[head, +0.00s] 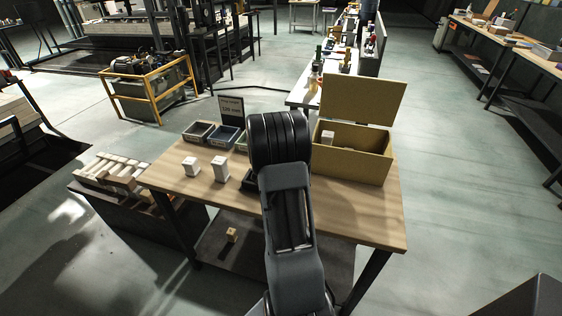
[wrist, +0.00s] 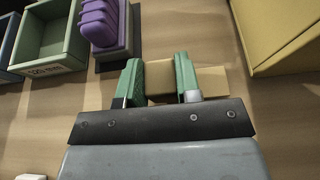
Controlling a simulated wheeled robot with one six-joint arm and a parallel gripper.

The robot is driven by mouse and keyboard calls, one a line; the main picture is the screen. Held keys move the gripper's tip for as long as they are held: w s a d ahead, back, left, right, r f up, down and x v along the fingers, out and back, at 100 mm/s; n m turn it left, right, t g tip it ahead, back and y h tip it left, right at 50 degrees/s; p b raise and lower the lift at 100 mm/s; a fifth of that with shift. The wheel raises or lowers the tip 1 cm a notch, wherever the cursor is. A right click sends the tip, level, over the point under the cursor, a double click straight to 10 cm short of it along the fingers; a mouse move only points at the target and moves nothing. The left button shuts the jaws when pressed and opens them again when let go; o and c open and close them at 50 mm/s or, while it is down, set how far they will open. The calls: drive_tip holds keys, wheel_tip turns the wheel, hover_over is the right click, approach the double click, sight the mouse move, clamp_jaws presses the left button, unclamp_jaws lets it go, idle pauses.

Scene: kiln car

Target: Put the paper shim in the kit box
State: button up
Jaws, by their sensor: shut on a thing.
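In the wrist view my gripper (wrist: 160,78) is shut on a tan block-like piece, the paper shim (wrist: 211,82). The shim lies between the green fingers and reaches out past the right one. The wooden tabletop shows beneath it; I cannot tell whether the shim touches it. In the head view my arm hides the gripper and the shim. The kit box (head: 367,168) is an open yellow-tan box on the right of the table, lid raised at the back, with a small white block inside. Part of its wall shows at the upper right of the wrist view (wrist: 285,50).
Small bins (head: 198,131) stand at the table's back left, beside a sign (head: 231,107). A purple ribbed object (wrist: 102,22) stands beside the green bin (wrist: 48,42). Two white blocks (head: 220,168) stand at left. The table's front right (head: 375,225) is clear.

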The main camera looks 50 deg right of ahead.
drive_tip(key=shift+f, duration=0.3)
drive_tip(key=o, duration=0.9)
drive_tip(key=shift+r, duration=0.1)
